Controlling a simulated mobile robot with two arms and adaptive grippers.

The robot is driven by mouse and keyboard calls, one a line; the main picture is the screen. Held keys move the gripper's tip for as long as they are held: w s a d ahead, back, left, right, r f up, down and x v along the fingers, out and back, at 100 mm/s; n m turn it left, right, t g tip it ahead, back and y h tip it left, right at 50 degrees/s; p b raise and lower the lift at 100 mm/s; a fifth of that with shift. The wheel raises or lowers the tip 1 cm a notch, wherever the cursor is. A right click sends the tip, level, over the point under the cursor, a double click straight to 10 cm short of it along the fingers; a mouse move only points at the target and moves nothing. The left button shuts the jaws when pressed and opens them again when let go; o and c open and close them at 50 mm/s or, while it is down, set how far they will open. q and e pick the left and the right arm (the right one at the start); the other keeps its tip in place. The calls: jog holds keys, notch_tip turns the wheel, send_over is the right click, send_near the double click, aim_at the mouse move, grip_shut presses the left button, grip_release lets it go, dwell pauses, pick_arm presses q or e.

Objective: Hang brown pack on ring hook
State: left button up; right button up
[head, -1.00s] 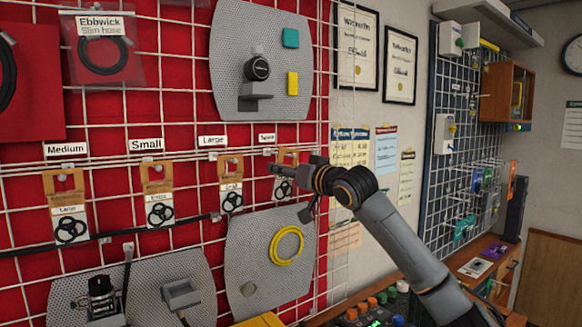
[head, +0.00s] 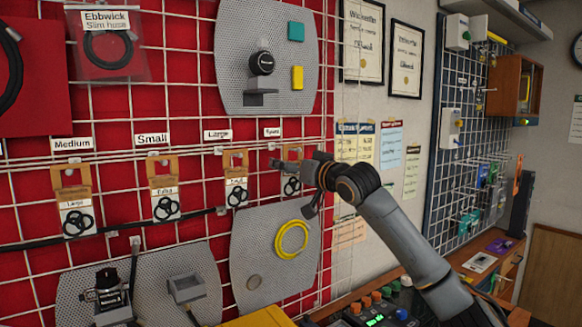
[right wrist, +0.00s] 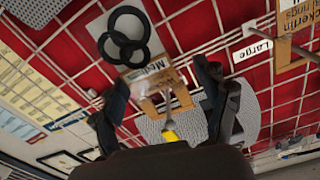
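Several brown-topped ring packs hang in a row on the red wall grid in the head view. One pack (head: 75,205) hangs below the Medium sign, one (head: 165,195) below Small, one (head: 236,185) below Large and one (head: 292,185) below Spare. My right gripper (head: 286,165) is at the Spare pack and partly covers it. In the right wrist view, that pack (right wrist: 150,73) has black rings and a label that seems to read Medium. The open fingers of my right gripper (right wrist: 155,85) stand either side of its brown card, with gaps visible. My left gripper is out of view.
A grey panel with a yellow coil (head: 291,239) is below the Spare pack. Another grey panel (head: 235,60) with a black knob is above. A bench (head: 395,300) with coloured knobs is at the lower right. A blue-framed grid (head: 450,130) stands farther right.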

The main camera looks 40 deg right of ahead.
dwell(0.3)
jog(key=s+a, duration=0.1)
jog(key=s, duration=1.1)
jog(key=shift+a, duration=0.15)
